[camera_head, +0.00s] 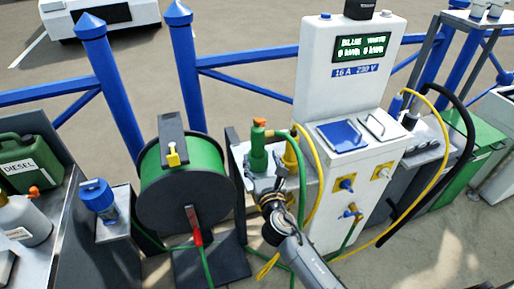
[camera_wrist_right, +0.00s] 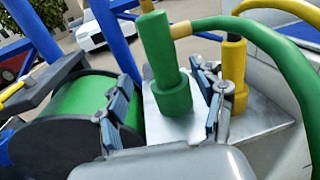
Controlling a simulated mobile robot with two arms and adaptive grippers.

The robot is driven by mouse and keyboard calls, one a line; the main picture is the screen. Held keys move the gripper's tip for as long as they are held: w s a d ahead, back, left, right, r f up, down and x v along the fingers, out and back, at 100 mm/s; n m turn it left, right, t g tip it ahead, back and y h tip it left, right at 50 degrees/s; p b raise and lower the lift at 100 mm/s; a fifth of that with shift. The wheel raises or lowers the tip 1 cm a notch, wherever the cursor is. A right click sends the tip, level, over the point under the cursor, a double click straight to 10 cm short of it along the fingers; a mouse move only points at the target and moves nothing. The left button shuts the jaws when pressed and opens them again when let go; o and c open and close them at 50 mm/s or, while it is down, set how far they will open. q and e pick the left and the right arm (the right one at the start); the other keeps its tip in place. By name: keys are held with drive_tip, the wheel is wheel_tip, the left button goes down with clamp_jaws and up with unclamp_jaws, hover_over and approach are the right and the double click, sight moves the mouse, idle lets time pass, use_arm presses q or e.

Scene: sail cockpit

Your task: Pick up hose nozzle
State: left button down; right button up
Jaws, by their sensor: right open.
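A green hose nozzle (camera_head: 258,150) with an orange tip stands upright on a grey metal shelf (camera_head: 310,176), left of the white service pedestal. A green hose curves off its top to the right. My right gripper (camera_head: 268,186) is in front of the nozzle, low at the shelf. In the right wrist view, the open fingers (camera_wrist_right: 168,108) show on either side of the green nozzle (camera_wrist_right: 163,60), with nothing gripped. I cannot tell how far they reach around it. A yellow fitting (camera_wrist_right: 234,75) with a yellow hose stands just right of it. My left gripper is out of view.
A green hose reel (camera_head: 208,160) stands left of the shelf. The white pedestal (camera_head: 345,75) rises to the right with yellow and black cables looping beside it. A blue railing (camera_head: 245,58) runs behind. A diesel can (camera_head: 28,150) stands at far left.

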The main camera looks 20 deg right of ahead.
sight(259, 148)
drive_tip(key=w, duration=0.5)
drive_tip(key=w+d, duration=0.1)
drive_tip(key=w, duration=0.1)
drive_tip(key=shift+w+d+f, duration=0.1)
drive_tip(key=shift+w, duration=0.3)
clamp_jaws()
